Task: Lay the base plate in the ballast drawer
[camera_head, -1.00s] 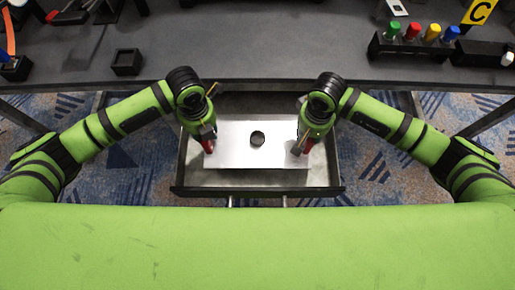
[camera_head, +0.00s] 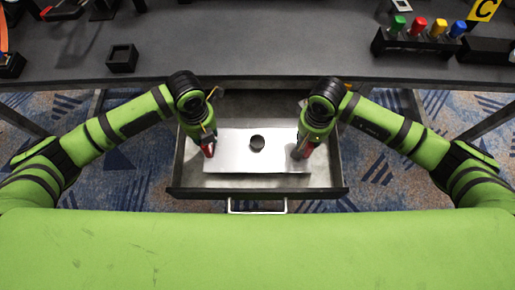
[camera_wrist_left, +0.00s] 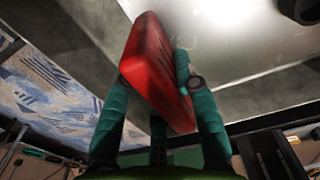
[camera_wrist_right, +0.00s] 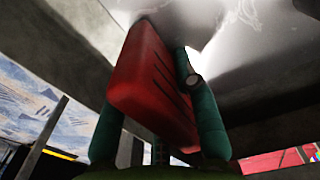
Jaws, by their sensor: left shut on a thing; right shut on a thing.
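My left gripper (camera_head: 208,149) is shut on a red handle at the plate's left end; the red handle (camera_wrist_left: 158,70) fills the left wrist view. My right gripper (camera_head: 304,150) is shut on the red handle at the right end, which also shows in the right wrist view (camera_wrist_right: 152,85).
The dark table (camera_head: 270,50) stands beyond the drawer. It carries a small black square holder (camera_head: 122,58) at left and a rack (camera_head: 420,42) of coloured-capped pieces at right. The drawer's front bar handle (camera_head: 257,211) faces me. Patterned carpet (camera_head: 375,165) lies around.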

